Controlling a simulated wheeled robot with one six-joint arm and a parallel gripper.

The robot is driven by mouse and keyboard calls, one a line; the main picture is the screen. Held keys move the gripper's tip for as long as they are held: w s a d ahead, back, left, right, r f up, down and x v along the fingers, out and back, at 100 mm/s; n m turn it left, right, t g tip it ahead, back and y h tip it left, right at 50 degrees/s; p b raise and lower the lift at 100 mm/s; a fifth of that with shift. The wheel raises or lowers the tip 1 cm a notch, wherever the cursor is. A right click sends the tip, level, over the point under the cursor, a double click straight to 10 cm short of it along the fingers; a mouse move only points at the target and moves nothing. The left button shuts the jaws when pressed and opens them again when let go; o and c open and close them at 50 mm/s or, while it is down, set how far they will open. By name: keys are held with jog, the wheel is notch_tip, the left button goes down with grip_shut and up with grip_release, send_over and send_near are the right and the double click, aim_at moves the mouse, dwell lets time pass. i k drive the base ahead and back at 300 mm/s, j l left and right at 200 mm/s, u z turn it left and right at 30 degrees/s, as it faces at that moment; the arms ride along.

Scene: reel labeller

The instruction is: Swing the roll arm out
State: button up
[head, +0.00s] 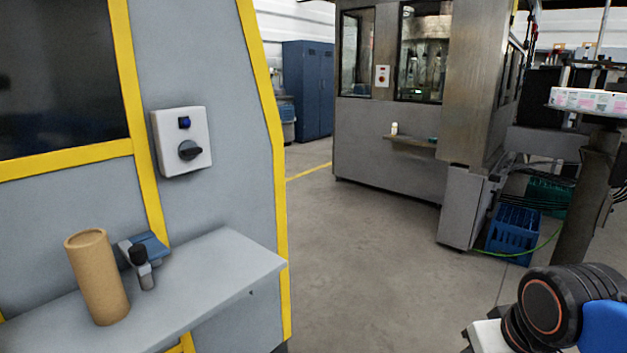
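No part is clearly recognisable as the roll arm. At the right edge of the head view, a white reel with pink and green print (588,101) lies flat on a round plate (580,113). A grey post (582,190) stands below the plate; whether this is the roll arm, I cannot tell. My gripper is not in view. Only a black and blue part of my own arm shows in the lower right corner.
A grey shelf (215,275) at left holds a brown cardboard tube (98,280) and a small black-knobbed device (141,265). Above is a switch box (181,141). A steel machine (390,150) and a blue crate (513,231) stand beyond. The middle floor (355,260) is clear.

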aim_at(142, 249)
jog(key=u, duration=1.4)
